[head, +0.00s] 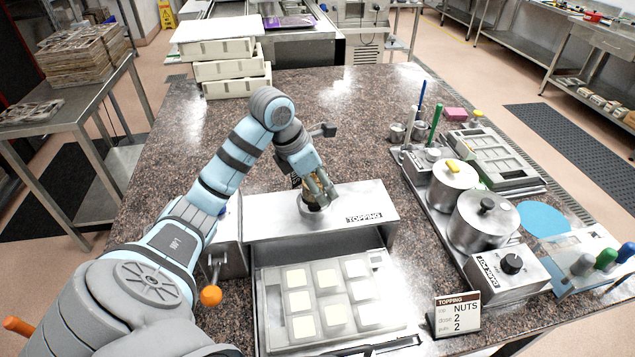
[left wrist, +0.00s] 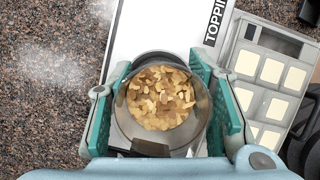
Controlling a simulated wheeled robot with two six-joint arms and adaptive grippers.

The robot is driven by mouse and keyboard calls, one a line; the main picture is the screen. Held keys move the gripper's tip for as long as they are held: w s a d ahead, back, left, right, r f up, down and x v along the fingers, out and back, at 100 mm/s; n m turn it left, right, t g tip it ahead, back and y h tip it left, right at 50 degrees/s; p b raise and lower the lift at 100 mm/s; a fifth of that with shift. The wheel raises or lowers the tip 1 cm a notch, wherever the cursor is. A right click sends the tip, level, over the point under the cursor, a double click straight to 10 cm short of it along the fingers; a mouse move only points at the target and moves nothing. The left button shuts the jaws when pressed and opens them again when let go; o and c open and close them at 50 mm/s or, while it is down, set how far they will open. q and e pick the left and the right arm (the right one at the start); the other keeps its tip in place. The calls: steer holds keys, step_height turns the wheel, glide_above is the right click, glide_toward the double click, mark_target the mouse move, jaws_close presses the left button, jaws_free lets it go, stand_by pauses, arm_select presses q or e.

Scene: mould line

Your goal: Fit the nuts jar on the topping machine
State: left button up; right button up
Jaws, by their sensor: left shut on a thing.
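The topping machine (head: 270,212) is a metal box with a TOPPING label on its front. My left gripper (head: 318,190) is over its top. In the left wrist view the gripper (left wrist: 168,105) is shut around the nuts jar (left wrist: 160,98), a round clear jar holding light brown nut pieces. In the head view the jar is mostly hidden by the fingers. A metal ring shows below it at the machine's top; I cannot tell whether the jar is seated in it. My right gripper is not in view.
A mould tray (head: 385,300) with pale filled squares lies under the machine's front. A sign (head: 458,313) reads TOPPING, NUTS, 2, 2. A station with two pots (head: 483,222) stands right. White crates (head: 232,70) stand at the back. The counter's back middle is clear.

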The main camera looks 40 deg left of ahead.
arm_select(q)
steer(key=shift+f, duration=0.1)
steer(key=shift+f+b, duration=0.4)
steer(key=shift+b, duration=0.05)
steer(key=o, duration=1.3)
steer(key=v, duration=0.7)
steer(key=shift+s+r, duration=0.15)
steer(key=shift+r, duration=0.15)
